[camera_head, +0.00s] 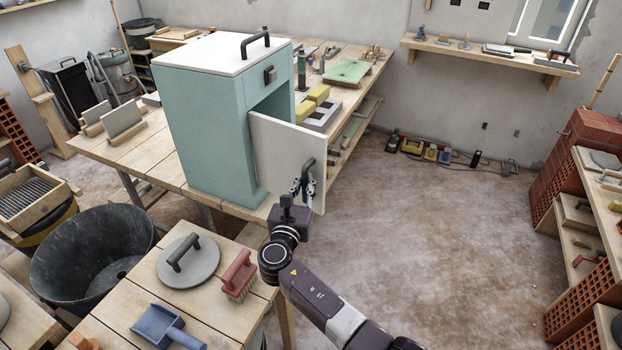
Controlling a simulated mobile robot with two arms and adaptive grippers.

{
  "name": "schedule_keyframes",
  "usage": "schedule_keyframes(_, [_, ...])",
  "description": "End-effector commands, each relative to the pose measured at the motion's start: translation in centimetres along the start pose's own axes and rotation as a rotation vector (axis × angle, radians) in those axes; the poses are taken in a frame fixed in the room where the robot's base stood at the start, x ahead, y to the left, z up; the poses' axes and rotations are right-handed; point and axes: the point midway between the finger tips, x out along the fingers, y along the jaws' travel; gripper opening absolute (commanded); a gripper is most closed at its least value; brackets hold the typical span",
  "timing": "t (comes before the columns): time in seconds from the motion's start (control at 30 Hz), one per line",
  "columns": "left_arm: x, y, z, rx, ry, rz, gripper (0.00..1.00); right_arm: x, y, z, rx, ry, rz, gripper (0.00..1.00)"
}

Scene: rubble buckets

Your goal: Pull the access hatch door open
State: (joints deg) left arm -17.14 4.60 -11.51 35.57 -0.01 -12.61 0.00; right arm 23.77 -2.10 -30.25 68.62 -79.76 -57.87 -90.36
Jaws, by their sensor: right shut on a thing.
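The access hatch is a tall pale-green cabinet (205,130) with a white top, standing on a wooden workbench (135,150). Its white hatch door (278,150) stands partly open, swung out from the cabinet front, with a dark gap behind it. A black bar handle (309,164) is on the door's outer face. My right gripper (303,187) is at this handle and is shut on it. My right arm reaches up to it from the bottom of the picture. My left gripper is not in view.
A nearer table holds a round grey float (188,262), a red brush (239,276) and a blue dustpan (165,326). A large black bucket (85,255) stands to the left. The floor (430,230) right of the door is clear. Brick shelving (580,165) stands at the right.

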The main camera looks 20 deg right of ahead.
Motion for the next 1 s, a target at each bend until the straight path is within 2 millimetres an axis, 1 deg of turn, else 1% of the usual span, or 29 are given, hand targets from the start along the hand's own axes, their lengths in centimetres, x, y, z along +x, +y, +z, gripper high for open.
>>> schedule_keyframes(0.37, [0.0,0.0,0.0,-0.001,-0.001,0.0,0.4,-0.1,0.1,0.1,0.003,-0.002,0.001,0.0])
schedule_keyframes(0.4, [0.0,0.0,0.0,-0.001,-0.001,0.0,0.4,-0.1,0.1,0.1,0.003,-0.002,0.001,0.13])
schedule_keyframes(0.53, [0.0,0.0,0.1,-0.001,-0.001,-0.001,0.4,-0.1,0.1,0.1,0.003,-0.001,0.001,0.27])
schedule_keyframes(0.73, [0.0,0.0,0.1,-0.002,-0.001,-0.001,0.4,-0.1,0.1,0.0,0.001,0.0,0.001,0.28])
schedule_keyframes(0.83, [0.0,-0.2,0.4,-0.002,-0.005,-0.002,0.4,-0.2,0.1,0.0,0.001,0.0,0.001,0.28])
schedule_keyframes(0.93, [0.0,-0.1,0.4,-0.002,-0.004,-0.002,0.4,-0.9,0.1,-0.1,0.002,0.001,0.002,0.28])
schedule_keyframes(1.0, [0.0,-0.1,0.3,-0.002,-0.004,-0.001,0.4,-1.9,0.1,-0.1,0.003,0.002,0.003,0.28])
